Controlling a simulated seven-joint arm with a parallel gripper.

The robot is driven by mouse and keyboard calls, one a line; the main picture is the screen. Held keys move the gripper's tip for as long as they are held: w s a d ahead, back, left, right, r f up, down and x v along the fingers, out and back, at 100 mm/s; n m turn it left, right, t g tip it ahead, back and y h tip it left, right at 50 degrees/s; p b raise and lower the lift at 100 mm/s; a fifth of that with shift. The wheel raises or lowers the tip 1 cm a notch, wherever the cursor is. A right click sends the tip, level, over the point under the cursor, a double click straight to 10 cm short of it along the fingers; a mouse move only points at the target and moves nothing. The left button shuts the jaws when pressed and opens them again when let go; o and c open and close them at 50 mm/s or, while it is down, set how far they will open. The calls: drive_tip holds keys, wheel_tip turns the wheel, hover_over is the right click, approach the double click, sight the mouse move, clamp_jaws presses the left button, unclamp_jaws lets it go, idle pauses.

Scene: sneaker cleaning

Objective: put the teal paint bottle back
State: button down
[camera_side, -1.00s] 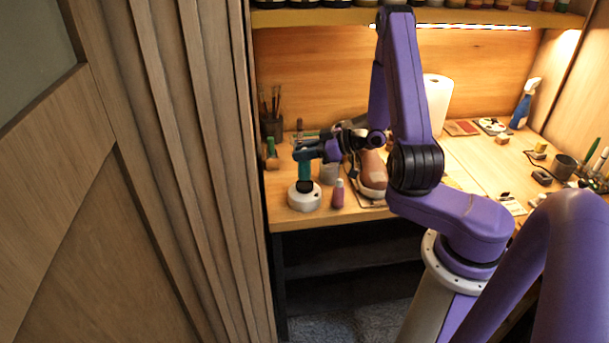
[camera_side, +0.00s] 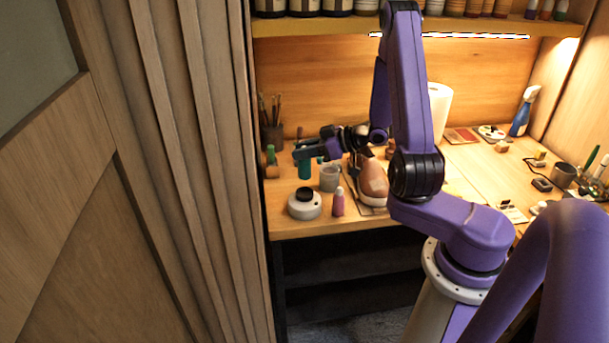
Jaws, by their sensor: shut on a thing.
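The teal paint bottle (camera_side: 305,170) is upright near the left end of the bench, behind a round white device with a black top (camera_side: 304,206). My gripper (camera_side: 305,155) is shut on the bottle's upper part, and the fingers hide its top. I cannot tell whether the bottle's base touches the bench or hangs just above it.
A grey cup (camera_side: 329,179) stands close to the bottle's right. A pink bottle (camera_side: 338,203) and a tan sneaker (camera_side: 373,182) are further right. A brush holder (camera_side: 272,136) and a green-topped item (camera_side: 270,158) are at the left edge. A shelf (camera_side: 480,22) runs above.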

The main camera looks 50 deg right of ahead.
drive_tip(key=w+d+f, duration=0.4)
drive_tip(key=w+d, duration=0.3)
drive_tip(key=w, duration=0.1)
drive_tip(key=shift+d+f, duration=0.2)
drive_tip(key=shift+f, duration=3.85)
drive_tip(key=shift+f, duration=0.1)
drive_tip(key=c, duration=0.9)
unclamp_jaws()
